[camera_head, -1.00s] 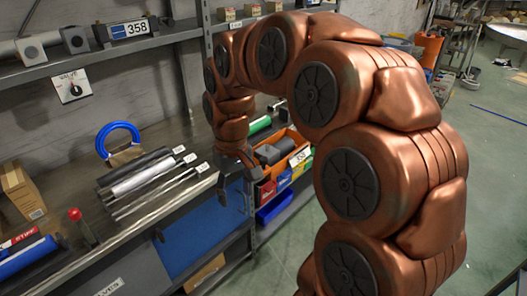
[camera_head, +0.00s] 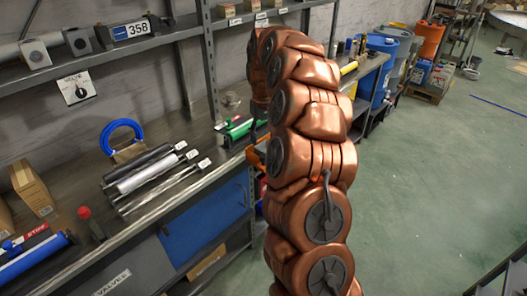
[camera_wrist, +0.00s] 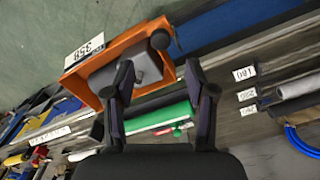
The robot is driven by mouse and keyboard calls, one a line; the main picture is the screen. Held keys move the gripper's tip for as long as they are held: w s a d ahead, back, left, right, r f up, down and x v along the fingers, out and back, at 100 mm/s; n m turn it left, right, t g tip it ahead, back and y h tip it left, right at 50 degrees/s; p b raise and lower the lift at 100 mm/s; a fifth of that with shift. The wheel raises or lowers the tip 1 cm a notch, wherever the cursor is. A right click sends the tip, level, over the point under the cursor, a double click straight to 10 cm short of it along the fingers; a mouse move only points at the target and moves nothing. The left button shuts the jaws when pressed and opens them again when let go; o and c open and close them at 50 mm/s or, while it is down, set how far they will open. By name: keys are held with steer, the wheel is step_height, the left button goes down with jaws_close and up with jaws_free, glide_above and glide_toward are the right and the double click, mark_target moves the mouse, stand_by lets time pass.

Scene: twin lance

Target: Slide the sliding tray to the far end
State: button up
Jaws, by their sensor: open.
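An orange tray (camera_wrist: 80,86) with a white "358" label and a grey block (camera_wrist: 150,66) in it is in the upper left of the wrist view. I take it for the sliding tray, but cannot be sure. In the head view only a sliver of orange (camera_head: 262,144) shows beside my arm. My gripper (camera_wrist: 158,72) is open with its fingers apart. In the wrist view the left finger overlaps the tray's near side, and the right finger is just right of it. I cannot tell whether they touch. Nothing is held.
A green object (camera_wrist: 160,117) lies between and below the fingers in the wrist view. A shelf upright (camera_head: 209,65) stands behind. Open floor (camera_head: 430,170) is right of my arm.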

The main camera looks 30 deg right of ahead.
mark_target(263, 155)
steer(key=shift+f+p, duration=1.4)
steer(key=shift+f, duration=2.4)
steer(key=shift+c, duration=0.2)
jaws_close()
